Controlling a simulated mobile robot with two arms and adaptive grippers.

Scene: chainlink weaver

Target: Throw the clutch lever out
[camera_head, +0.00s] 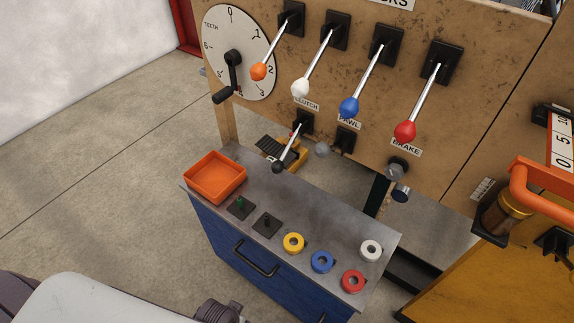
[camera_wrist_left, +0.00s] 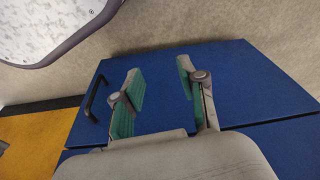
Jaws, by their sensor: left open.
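The clutch lever (camera_head: 289,150) sticks out from a black mount under the CLUTCH label (camera_head: 306,105) on the brown panel. Its bare metal rod slopes down and left to a dark knob (camera_head: 278,167), which shows over the back edge of the grey bench top. No gripper is at it. My left gripper (camera_wrist_left: 163,88) shows only in the left wrist view. Its two green-padded fingers are apart with nothing between them, in front of a blue surface. My right gripper is in neither view.
Levers with orange, white, blue and red (camera_head: 405,132) knobs hang above. The pawl lever's grey knob (camera_head: 322,150) is close to the right of the clutch lever. The bench (camera_head: 330,217) holds an orange tray (camera_head: 215,178) and several coloured rings. A crank dial (camera_head: 238,55) is at left.

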